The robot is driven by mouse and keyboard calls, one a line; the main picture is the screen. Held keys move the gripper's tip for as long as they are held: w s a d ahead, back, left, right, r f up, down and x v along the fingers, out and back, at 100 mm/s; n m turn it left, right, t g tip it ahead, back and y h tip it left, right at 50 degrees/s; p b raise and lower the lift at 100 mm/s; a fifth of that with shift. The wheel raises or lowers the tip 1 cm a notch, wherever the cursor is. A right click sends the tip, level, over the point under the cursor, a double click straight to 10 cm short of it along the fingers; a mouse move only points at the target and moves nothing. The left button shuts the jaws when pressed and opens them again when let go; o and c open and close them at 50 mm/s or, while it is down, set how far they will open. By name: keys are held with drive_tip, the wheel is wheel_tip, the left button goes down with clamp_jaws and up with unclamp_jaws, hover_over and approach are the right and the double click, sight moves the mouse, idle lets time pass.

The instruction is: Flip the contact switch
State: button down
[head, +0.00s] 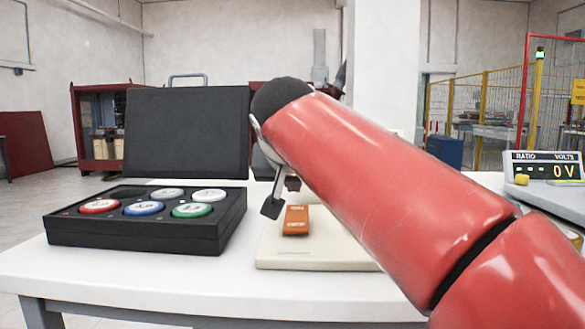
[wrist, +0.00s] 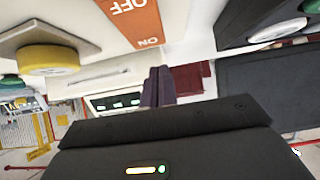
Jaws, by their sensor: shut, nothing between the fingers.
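The contact switch (head: 295,220) is an orange rocker on a cream base plate (head: 315,261) on the white table. In the wrist view the switch (wrist: 135,18) shows at the top edge, cut off, with OFF and ON printed upside down. My gripper (wrist: 158,75) has its dark fingers together and empty, just below the ON end in that view. I cannot tell whether they touch the switch. In the head view my red arm hides much of the gripper and the right part of the plate.
A black open case (head: 140,236) with several coloured round pieces stands to the left of the plate. A meter (head: 545,166) reading 0 V stands at the right. The table (head: 130,285) is clear in front.

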sight(294, 207)
drive_tip(key=shift+w+f, duration=0.1)
drive_tip(key=shift+f, duration=1.05)
drive_tip(key=shift+r, duration=0.1)
drive_tip(key=shift+w+r+p, duration=0.15)
drive_tip(key=shift+p, duration=0.6)
drive_tip(key=shift+w+d+g+p, duration=0.1)
drive_tip(key=shift+w+g+p, duration=0.1)
drive_tip(key=shift+g+p, duration=0.7)
drive_tip(key=shift+w+f, duration=0.35)
drive_tip(key=shift+f, duration=0.4)
drive_tip(key=shift+r, duration=0.1)
